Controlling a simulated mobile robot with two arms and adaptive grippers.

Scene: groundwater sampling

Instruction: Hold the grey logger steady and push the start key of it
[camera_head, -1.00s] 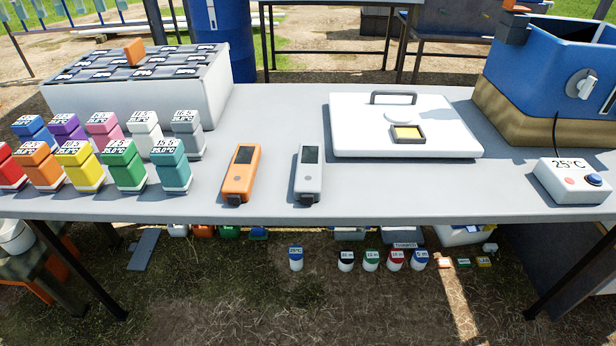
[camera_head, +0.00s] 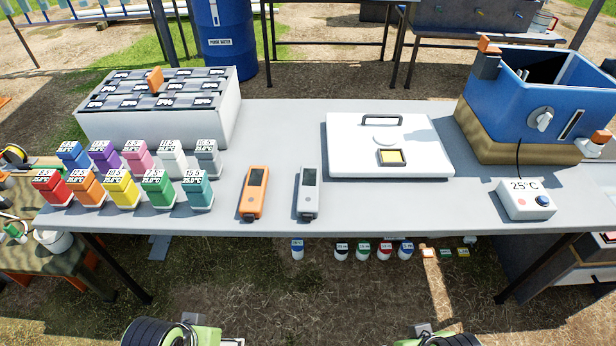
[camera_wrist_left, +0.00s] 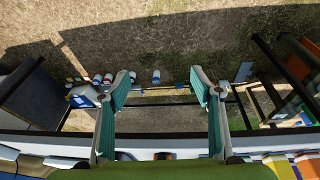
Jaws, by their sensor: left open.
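The grey logger (camera_head: 308,192) lies on the table near its front edge, screen at its far end and a round key below it. An orange logger (camera_head: 253,193) lies to its left, apart from it. My left gripper (camera_wrist_left: 161,85) shows in the left wrist view, its two teal-padded fingers wide apart with nothing between them. In that view the table's edge crosses the bottom of the picture, and my gripper's base hides much of what lies there. Neither gripper's fingers show in the head view; only parts of my arms show at its bottom edge. Nothing touches the grey logger.
Several coloured bottles (camera_head: 120,188) stand at the left, before a white rack box (camera_head: 160,118). A white flat device (camera_head: 345,150) with a handle lies right of the loggers. A 25°C control box (camera_head: 524,202) and a blue bath (camera_head: 545,85) stand at the right.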

